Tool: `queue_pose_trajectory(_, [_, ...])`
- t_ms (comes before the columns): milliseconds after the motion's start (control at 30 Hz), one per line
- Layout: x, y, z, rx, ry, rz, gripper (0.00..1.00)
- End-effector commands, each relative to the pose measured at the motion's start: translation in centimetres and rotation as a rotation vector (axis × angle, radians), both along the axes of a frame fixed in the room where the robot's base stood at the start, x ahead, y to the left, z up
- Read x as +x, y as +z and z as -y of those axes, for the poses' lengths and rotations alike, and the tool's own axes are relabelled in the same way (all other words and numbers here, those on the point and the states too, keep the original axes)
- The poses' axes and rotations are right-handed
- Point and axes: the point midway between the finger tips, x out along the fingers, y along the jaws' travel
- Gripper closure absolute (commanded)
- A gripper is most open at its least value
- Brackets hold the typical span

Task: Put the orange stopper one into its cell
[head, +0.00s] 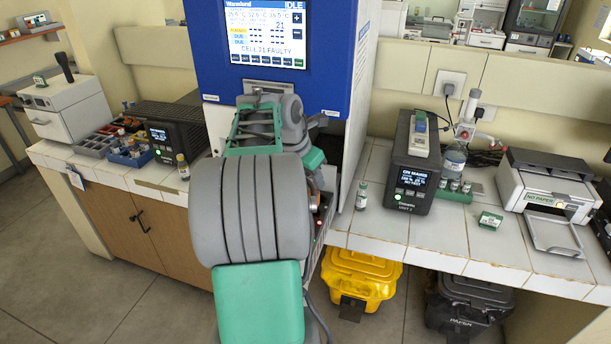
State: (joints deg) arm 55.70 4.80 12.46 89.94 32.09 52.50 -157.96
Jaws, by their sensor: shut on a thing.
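The blue and white incubator (210,52) stands in the middle, its screen (268,35) reading IDLE and "CELL 21 FAULTY". My arm reaches up to its front and covers most of its opening. My gripper's fingers and whatever they hold are hidden behind my arm links. The cells cannot be made out. A small vial (184,167) with a yellowish-brown body stands on the left bench; its stopper colour is unclear. Another small vial (362,196), pale with a greenish top, stands on the right bench. No vial with a clearly orange stopper shows.
A black device (412,172) with a lit screen stands on the right bench, near a bottle (454,160) and a green rack (453,192). A printer (545,190) is further right. Trays (100,138) and a dark device (176,135) are left. Yellow (358,275) and black (470,302) bins stand below.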

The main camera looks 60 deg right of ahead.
Motion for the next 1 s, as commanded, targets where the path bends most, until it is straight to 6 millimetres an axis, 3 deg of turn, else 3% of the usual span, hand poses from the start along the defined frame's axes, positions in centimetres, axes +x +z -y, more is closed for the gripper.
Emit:
queue_pose_trajectory(533, [0.0, -5.9, 0.0, 0.001, 0.0, 0.002, 1.0])
queue_pose_trajectory(1000, [0.0, -6.3, 0.0, 0.001, -0.001, 0.001, 1.0])
